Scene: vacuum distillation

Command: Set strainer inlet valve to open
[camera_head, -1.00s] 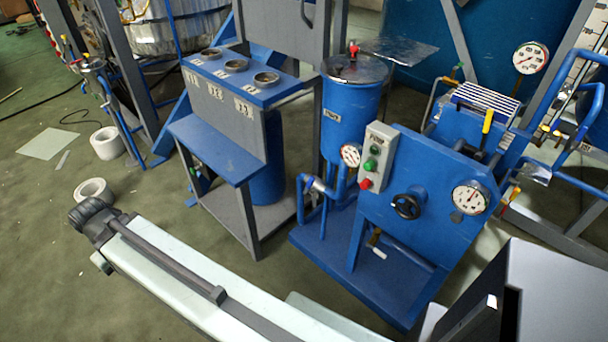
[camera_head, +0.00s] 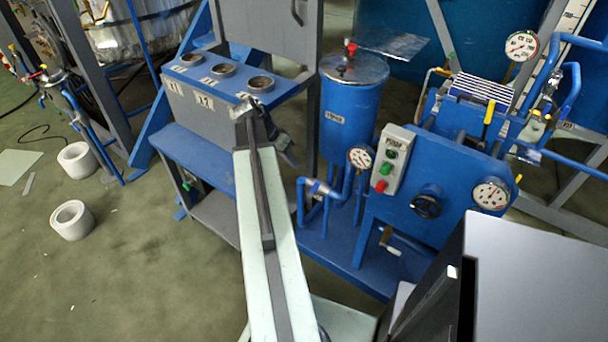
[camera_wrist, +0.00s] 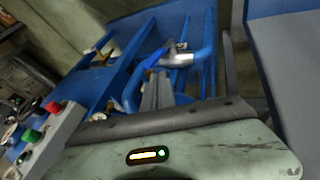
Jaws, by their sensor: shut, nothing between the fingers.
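I cannot tell for certain which fitting is the strainer inlet valve, as no readable label names it. A blue pipe with a silver joint (camera_head: 320,187) stands left of the blue panel; a silver elbow also shows in the wrist view (camera_wrist: 183,60). A small lever valve (camera_head: 388,243) sits low on the panel, below a black handwheel (camera_head: 427,205). A yellow-brown handle (camera_wrist: 103,57) shows in the wrist view. My gripper (camera_wrist: 157,85) is shut and empty, pointing toward the blue pipework, apparently without gripping any of it. In the head view its fingertips are hard to make out.
A blue tank (camera_head: 350,115) with a red knob stands behind the panel. A button box (camera_head: 393,158), gauges (camera_head: 491,194) and a yellow lever (camera_head: 488,112) are on the right. A grey-blue bench (camera_head: 210,115) lies behind my arm. White rolls (camera_head: 72,221) lie on open floor at left.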

